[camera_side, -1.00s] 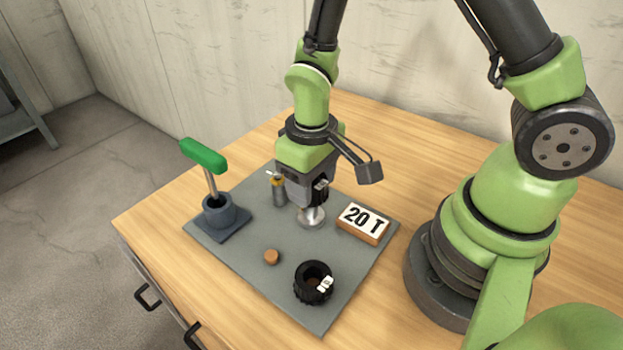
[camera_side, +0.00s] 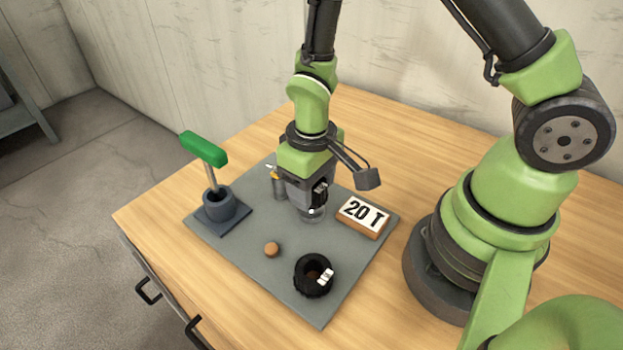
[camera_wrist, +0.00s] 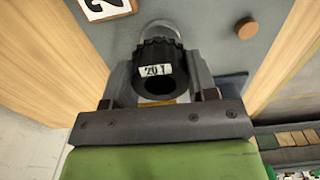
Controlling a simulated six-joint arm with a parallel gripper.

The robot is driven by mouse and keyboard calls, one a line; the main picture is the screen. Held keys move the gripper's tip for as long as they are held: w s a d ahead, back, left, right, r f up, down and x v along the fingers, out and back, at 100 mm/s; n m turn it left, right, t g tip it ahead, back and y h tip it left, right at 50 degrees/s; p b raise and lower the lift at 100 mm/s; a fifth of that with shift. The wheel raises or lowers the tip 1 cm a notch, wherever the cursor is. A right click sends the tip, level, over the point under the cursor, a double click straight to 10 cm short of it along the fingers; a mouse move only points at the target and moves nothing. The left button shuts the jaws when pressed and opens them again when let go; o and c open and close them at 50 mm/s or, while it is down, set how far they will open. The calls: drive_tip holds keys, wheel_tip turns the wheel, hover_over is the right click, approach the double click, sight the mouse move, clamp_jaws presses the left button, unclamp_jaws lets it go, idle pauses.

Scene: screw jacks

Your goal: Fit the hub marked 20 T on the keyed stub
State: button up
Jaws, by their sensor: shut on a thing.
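The hub marked 20 T (camera_wrist: 160,52) is black and ribbed, with a white label and a dark bore. My gripper (camera_wrist: 161,76) is shut on it, a finger on each side. In the side view my gripper (camera_side: 306,207) points down over a silver round piece (camera_side: 313,216) on the grey mat, and mostly hides the hub. The silver piece also shows just beyond the hub in the wrist view (camera_wrist: 160,27). It appears to belong to the keyed stub; its key is hidden. I cannot tell whether the hub is around the stub or just above it.
A second black hub (camera_side: 306,284) with a white tag lies at the mat's front. A 20 T sign block (camera_side: 363,216) stands right of my gripper. A green-handled tool (camera_side: 204,149) stands in a grey socket at left. A small wooden disc (camera_side: 272,249) lies between.

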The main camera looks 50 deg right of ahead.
drive_tip(key=shift+f, duration=1.25)
drive_tip(key=o, duration=1.2)
drive_tip(key=shift+c, duration=0.2)
wheel_tip(320, 180, up, 10)
drive_tip(key=shift+r, duration=0.1)
drive_tip(key=s+d+r+m+t+y, duration=0.1)
drive_tip(key=s+r+m+t, duration=0.1)
drive_tip(key=s+r, duration=0.3)
drive_tip(key=s+d+r+m+t+y, duration=0.1)
drive_tip(key=s+r+t, duration=0.4)
drive_tip(key=r, duration=0.7)
drive_tip(key=shift+s+d+r+m, duration=0.15)
drive_tip(key=shift+s+r+m, duration=0.15)
drive_tip(key=shift+r+m, duration=0.15)
